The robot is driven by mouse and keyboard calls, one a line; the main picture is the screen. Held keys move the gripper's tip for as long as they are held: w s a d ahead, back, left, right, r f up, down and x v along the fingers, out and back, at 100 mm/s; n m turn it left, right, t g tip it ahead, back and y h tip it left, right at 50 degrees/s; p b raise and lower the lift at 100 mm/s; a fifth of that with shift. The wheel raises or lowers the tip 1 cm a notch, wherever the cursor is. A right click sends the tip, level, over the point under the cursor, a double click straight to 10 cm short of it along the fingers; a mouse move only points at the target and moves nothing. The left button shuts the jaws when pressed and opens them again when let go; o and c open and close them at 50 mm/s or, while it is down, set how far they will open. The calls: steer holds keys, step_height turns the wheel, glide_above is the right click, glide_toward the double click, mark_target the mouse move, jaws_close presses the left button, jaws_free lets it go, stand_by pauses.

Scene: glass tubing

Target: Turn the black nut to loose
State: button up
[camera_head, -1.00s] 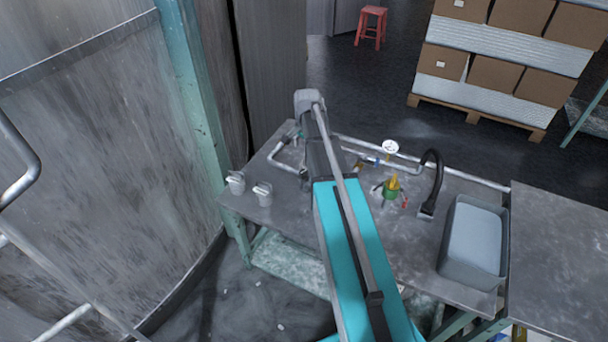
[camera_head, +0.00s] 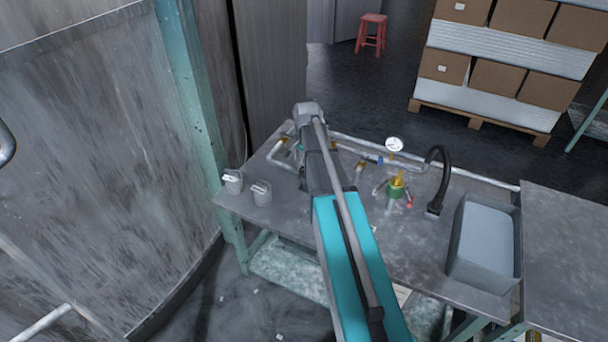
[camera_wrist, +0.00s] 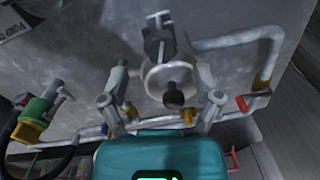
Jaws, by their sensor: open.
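A dark, nut-like black part (camera_wrist: 158,42) shows in the wrist view, above a pale round collar (camera_wrist: 155,82). A second small dark round piece (camera_wrist: 173,95) sits at the lower edge of the collar. I cannot tell for sure which of the two is the black nut. My gripper (camera_wrist: 162,80) is open, with one finger on each side of the collar. Whether the fingers touch it is unclear. In the head view my arm hides the gripper and the nut.

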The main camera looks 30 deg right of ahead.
mark_target(304, 169)
steer(key=shift+w+f+b, duration=0.1)
steer(key=shift+f+b, duration=1.9)
steer(key=shift+f, duration=0.3)
steer(key=shift+a, duration=0.1)
jaws_close()
steer(key=shift+n, duration=2.9)
